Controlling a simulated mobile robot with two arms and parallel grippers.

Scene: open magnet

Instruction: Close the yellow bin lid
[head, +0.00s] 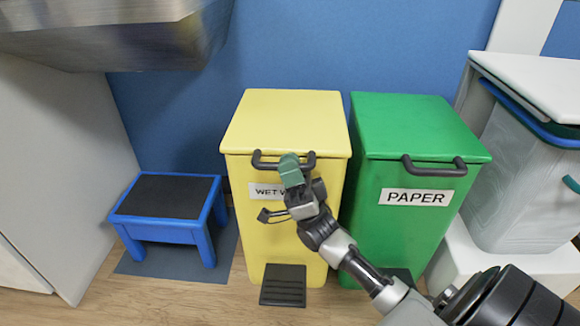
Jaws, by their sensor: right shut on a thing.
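The yellow bin (255,225) stands upright against the blue wall, with a label that begins "WET W" and a black pedal at its base. Its yellow lid (287,118) lies flat on top, with no visible gap at the front. A dark lid handle (264,162) runs along the lid's front edge. My right gripper (290,166) reaches up from the lower right and is shut on the handle near its middle. The green fingertip covers part of the handle, and the arm covers part of the label. My left gripper is not in view.
A green bin (412,210) labelled "PAPER" stands just right of the yellow bin. A blue step stool (165,205) with a dark top is at the left on a grey mat. A white container (525,180) stands at the far right. A blurred box-like surface hangs at the upper left.

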